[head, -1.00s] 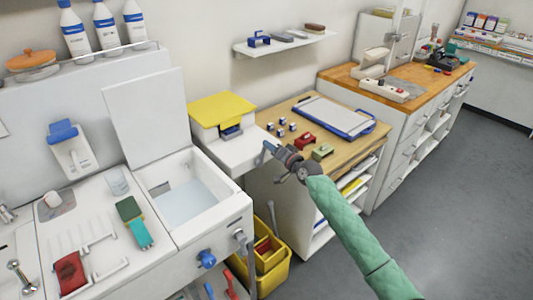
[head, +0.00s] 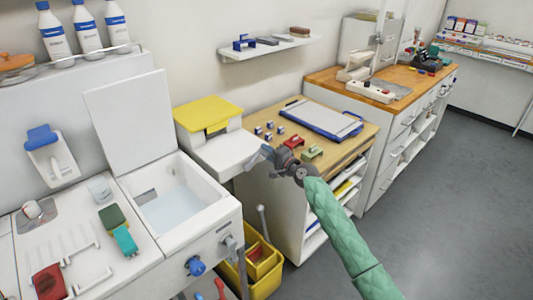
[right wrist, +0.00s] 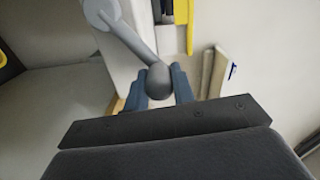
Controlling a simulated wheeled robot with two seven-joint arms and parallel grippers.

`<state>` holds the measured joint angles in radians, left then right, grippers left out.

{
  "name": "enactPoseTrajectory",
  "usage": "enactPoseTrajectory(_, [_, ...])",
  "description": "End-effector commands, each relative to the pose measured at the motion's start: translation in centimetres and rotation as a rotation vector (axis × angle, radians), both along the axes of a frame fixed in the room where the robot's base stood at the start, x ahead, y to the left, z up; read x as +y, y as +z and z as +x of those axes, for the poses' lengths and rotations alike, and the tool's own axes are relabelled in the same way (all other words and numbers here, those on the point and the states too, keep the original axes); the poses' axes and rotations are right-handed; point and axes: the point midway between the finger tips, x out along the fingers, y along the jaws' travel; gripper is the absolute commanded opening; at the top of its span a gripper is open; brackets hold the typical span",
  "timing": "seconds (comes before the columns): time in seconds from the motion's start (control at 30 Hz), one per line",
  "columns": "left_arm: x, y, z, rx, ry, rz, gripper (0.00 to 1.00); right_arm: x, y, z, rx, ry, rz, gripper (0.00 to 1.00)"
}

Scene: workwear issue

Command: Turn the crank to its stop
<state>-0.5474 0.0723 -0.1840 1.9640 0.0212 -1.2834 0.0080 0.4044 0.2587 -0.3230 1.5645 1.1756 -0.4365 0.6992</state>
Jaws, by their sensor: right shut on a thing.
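The crank (right wrist: 132,36) shows in the right wrist view as a grey arm running from a round hub at the upper left down to a dark grey knob (right wrist: 158,82). The knob sits between the two blue fingers of my right gripper (right wrist: 160,88), which is shut on it. In the head view my right gripper (head: 259,158) is at the right front edge of the white unit with the yellow lid (head: 207,114). I cannot make out the crank there. My left gripper is in neither current view.
A wooden-topped bench (head: 340,148) with a blue-framed board (head: 321,117) and small red and green pieces stands just behind my right gripper. A white basin (head: 178,208) with a raised lid is at the left. A yellow bin (head: 265,270) stands below. Grey floor is clear at right.

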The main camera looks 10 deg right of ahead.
Motion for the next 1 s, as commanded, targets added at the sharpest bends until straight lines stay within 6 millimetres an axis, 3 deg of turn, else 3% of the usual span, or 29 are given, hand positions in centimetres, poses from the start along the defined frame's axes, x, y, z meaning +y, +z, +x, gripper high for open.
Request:
enactPoseTrajectory(0.4, [0.0,0.2,0.0,-0.001,0.000,0.000,0.00,0.1,-0.5,-0.1,0.010,0.003,0.005,0.00])
enactPoseTrajectory(0.43, [0.0,0.2,0.0,-0.001,0.000,0.000,0.00,0.2,-0.5,-0.1,0.010,0.003,0.005,0.31])
enactPoseTrajectory(0.5, [0.0,0.1,0.0,-0.001,0.000,0.000,0.00,0.1,-0.5,-0.1,0.010,0.003,0.004,0.45])
enactPoseTrajectory(0.53, [0.0,0.1,0.0,-0.001,0.000,0.000,0.00,0.1,-0.4,-0.1,0.010,0.003,0.004,0.47])
enactPoseTrajectory(0.93, [0.0,-0.1,-0.2,0.009,-0.001,0.002,0.00,-0.5,-0.4,-0.7,0.006,0.001,0.003,0.47])
enactPoseTrajectory(1.0, [-0.1,1.2,0.1,0.000,-0.001,-0.002,0.00,-1.0,-0.4,-1.4,0.005,0.001,0.002,0.47])
